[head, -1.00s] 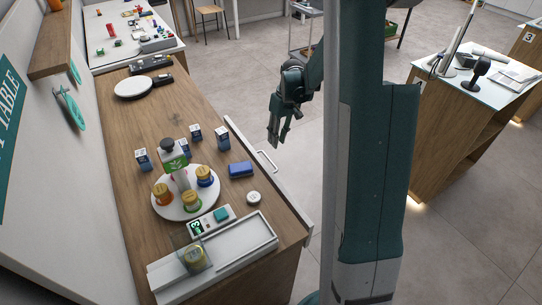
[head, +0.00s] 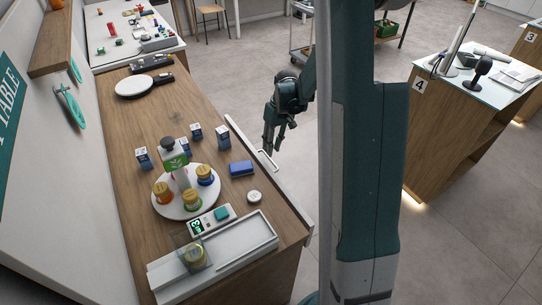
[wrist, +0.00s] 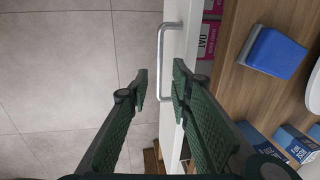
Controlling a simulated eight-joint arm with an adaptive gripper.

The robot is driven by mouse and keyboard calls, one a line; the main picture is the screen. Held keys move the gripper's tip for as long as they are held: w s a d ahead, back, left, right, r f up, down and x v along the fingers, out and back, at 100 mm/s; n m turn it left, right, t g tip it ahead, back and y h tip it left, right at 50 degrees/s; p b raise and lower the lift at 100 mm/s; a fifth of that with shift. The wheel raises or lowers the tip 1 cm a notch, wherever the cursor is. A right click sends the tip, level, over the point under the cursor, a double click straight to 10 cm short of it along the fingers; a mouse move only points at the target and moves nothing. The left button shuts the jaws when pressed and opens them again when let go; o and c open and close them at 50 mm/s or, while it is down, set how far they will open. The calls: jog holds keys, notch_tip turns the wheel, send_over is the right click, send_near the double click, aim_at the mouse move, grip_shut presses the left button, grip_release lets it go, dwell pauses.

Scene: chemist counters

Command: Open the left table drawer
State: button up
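The white drawer front (head: 291,200) runs along the right side of the wooden table, and its metal handle (head: 270,161) sticks out from it. In the wrist view the handle (wrist: 161,62) is a silver bar on the white front (wrist: 188,45). Pink-and-white boxes (wrist: 207,42) show in a gap between the front and the table top. My gripper (head: 271,150) points down at the handle. In the wrist view my gripper (wrist: 160,88) is open, with one fingertip on each side of the bar's near end in the picture. Contact cannot be told.
A blue box (head: 241,168), a round white stand (head: 212,198) with jars and a bottle, and a scale tray (head: 245,245) stand on the table top (head: 150,205). Grey floor (head: 300,185) beside the drawer is clear. A numbered counter (head: 440,140) stands at right.

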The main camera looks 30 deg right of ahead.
jog(key=shift+a+f+b, duration=0.15)
jog(key=shift+a+f, duration=0.1)
jog(key=shift+f, duration=0.95)
jog(key=shift+a+f+b, duration=0.15)
jog(key=shift+a+f, duration=0.05)
jog(key=shift+f, duration=0.95)
jog(key=shift+c, duration=0.2)
grip_shut()
